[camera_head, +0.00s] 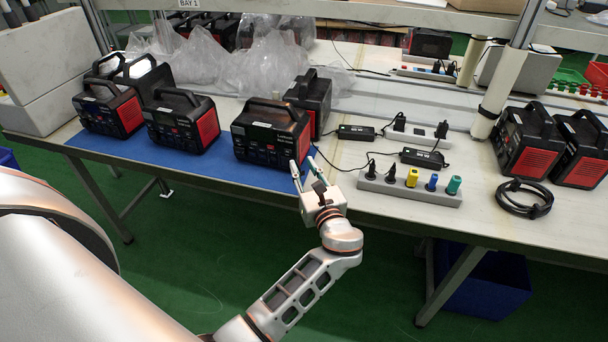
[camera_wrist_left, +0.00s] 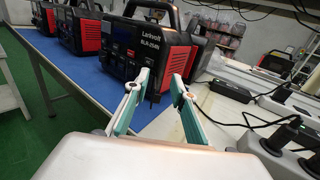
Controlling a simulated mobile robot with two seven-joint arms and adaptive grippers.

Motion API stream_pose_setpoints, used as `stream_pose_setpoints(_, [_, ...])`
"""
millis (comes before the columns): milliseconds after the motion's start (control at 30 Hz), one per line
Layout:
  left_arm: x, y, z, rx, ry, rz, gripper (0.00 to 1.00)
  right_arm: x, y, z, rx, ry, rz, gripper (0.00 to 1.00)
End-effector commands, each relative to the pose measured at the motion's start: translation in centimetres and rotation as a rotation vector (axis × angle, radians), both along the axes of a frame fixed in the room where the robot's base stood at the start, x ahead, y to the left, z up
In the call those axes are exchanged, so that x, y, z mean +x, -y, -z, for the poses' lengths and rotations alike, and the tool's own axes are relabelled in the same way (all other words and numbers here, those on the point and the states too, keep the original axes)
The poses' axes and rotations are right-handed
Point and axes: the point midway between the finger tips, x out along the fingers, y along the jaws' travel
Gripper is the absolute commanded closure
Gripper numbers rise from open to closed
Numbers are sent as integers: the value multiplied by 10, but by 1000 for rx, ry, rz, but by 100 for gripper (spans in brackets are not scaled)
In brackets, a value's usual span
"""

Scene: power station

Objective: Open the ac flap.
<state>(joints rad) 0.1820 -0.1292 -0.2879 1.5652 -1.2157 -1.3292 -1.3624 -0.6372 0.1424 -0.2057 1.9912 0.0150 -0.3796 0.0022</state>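A black and red power station (camera_head: 268,133) stands on the blue mat (camera_head: 225,165) at its right end, with its dark front panel toward me. My left gripper (camera_head: 304,172) is at its front right corner, fingers apart with nothing between them. In the left wrist view the power station (camera_wrist_left: 148,47) is just beyond the open fingertips (camera_wrist_left: 159,82), with its front at left and red side at right. I cannot make out the AC flap on the dark panel or whether it is open. I cannot tell whether the fingers touch the housing. My right gripper is not in view.
Several similar power stations stand on the mat at left (camera_head: 182,122) and on the table at right (camera_head: 527,143). A grey block with several plugs (camera_head: 410,187), black adapters (camera_head: 356,132) and a coiled cable (camera_head: 524,199) lie right of the gripper. Clear plastic bags (camera_head: 265,65) lie behind.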

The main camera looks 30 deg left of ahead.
Motion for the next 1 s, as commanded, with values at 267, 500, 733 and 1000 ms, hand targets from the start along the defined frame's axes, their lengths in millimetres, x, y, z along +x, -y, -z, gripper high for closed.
stream_pose_setpoints(267, [0, 0, -52, -3, 4, 0, 75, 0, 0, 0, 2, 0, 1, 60])
stream_pose_setpoints(500, [0, 1, -72, -2, 1, 1, 75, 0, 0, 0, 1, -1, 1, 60])
stream_pose_setpoints(733, [0, 1, -73, -1, 0, 1, 75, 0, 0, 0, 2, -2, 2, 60])
stream_pose_setpoints(1000, [0, 0, -73, -1, 1, 1, 75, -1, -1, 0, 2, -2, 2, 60])
